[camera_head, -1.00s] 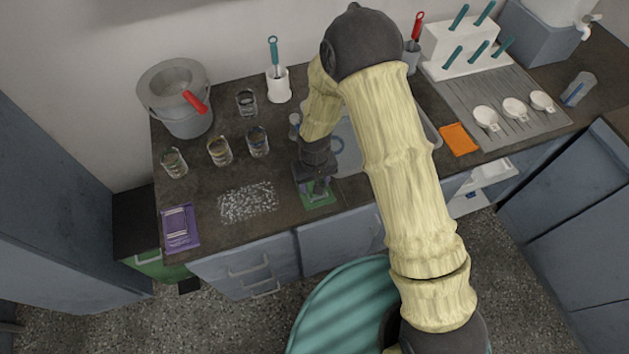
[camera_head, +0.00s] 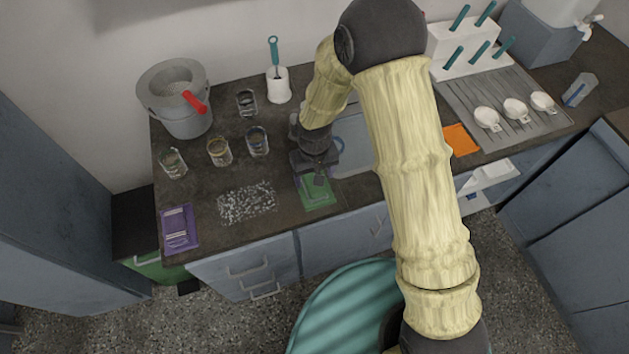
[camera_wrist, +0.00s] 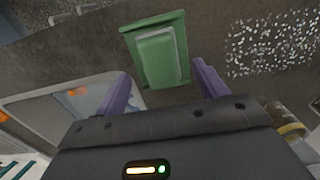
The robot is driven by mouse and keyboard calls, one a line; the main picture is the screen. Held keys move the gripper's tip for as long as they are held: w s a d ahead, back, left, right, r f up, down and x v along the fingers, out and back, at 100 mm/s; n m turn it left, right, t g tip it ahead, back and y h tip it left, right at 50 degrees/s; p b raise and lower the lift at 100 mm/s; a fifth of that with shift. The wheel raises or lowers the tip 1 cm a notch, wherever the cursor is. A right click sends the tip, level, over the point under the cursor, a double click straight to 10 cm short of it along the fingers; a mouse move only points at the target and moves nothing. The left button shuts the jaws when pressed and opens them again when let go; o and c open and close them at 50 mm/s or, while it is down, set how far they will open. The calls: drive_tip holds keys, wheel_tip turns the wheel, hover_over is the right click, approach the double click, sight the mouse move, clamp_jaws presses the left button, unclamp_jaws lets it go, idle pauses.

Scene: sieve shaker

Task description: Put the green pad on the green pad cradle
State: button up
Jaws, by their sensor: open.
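A green pad (camera_wrist: 157,56) sits on a green tray-like piece (camera_wrist: 135,40) that looks like its cradle, near the counter's front edge. In the head view the green piece (camera_head: 318,194) lies right of a patch of pale grains and is partly covered by my gripper. My gripper (camera_head: 316,178) is above and just behind it, pointing down. In the wrist view my gripper (camera_wrist: 165,85) has its two purple fingers wide apart, with nothing between the tips. The green pad lies beyond the fingertips, and no contact shows.
Pale grains (camera_head: 247,203) are scattered on the counter. A purple pad on a holder (camera_head: 179,229) lies at the left and an orange pad (camera_head: 460,139) at the right. Several jars (camera_head: 219,151) stand behind the grains. A sink (camera_head: 357,150) lies right of my gripper.

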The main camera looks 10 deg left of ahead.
wheel_tip(320, 180, up, 8)
drive_tip(key=shift+b, duration=0.4)
drive_tip(key=shift+d+f, duration=0.1)
idle(0.5)
drive_tip(key=s+d+r+m+t, duration=0.1)
drive_tip(key=s+d+r+m, duration=0.1)
drive_tip(key=d, duration=0.6)
drive_tip(key=s+d+r+m, duration=0.2)
drive_tip(key=d+r, duration=0.2)
drive_tip(key=d, duration=0.5)
drive_tip(key=s+d+r+m+t, duration=0.1)
drive_tip(key=s+d+r+m, duration=0.1)
drive_tip(key=d, duration=0.6)
drive_tip(key=shift+s+d+r+t, duration=0.25)
drive_tip(key=shift+s+r, duration=0.2)
drive_tip(key=shift+r, duration=0.4)
